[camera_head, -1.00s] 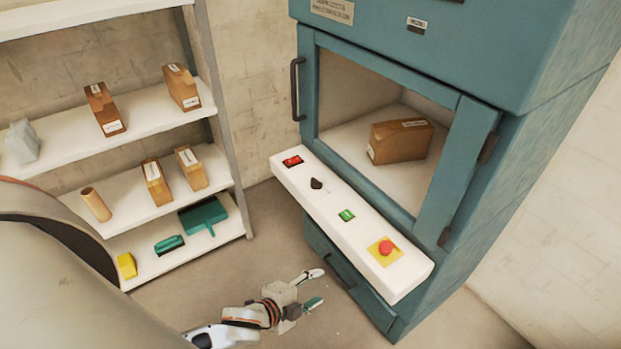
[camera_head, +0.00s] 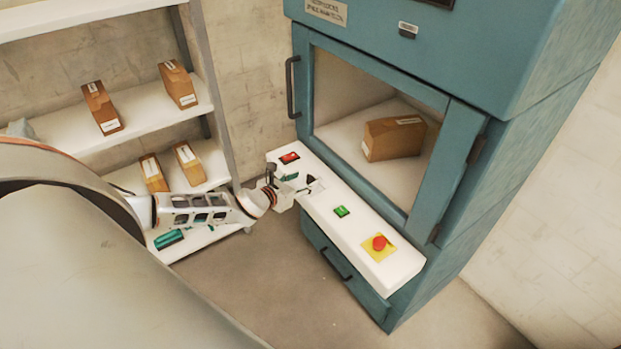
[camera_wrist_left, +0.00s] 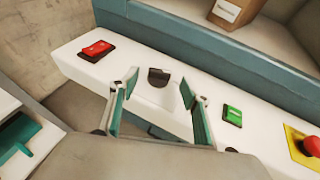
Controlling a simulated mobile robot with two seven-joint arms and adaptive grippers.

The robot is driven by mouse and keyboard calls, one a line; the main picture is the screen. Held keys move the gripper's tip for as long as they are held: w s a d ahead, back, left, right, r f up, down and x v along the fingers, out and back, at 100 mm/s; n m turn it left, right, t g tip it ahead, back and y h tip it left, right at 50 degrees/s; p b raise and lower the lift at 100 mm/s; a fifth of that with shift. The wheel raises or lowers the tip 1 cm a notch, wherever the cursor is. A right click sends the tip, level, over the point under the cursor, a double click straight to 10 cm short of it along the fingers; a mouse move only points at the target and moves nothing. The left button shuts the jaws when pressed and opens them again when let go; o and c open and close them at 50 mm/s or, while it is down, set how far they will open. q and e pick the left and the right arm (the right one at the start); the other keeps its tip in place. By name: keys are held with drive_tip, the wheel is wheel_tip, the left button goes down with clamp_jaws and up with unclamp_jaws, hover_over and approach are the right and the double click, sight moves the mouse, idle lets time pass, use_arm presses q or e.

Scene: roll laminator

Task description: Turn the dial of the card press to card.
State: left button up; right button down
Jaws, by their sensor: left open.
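The card press (camera_head: 375,55) is a tall teal cabinet with a glass-fronted door and a white sloping control panel (camera_head: 365,235). Its small black dial (camera_head: 311,179) sits on the panel between the red switch and the green button. In the left wrist view the dial (camera_wrist_left: 158,77) shows just beyond and between my fingertips. My left gripper (camera_head: 302,185) is open and empty at the panel's near edge, its two fingers (camera_wrist_left: 160,90) spread to either side of the dial. Contact with the dial cannot be made out. The dial's marks are too small to read. My right gripper is out of view.
The panel also carries a red switch (camera_head: 289,158), a green button (camera_head: 341,211) and a red emergency button on yellow (camera_head: 379,243). A brown box (camera_head: 394,139) lies behind the door. A white shelf (camera_head: 150,122) with several boxes stands left.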

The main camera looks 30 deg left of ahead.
sight(312, 177)
use_arm(q)
drive_tip(key=b+x, duration=0.1)
drive_tip(key=x, duration=0.4)
drive_tip(key=c, duration=1.1)
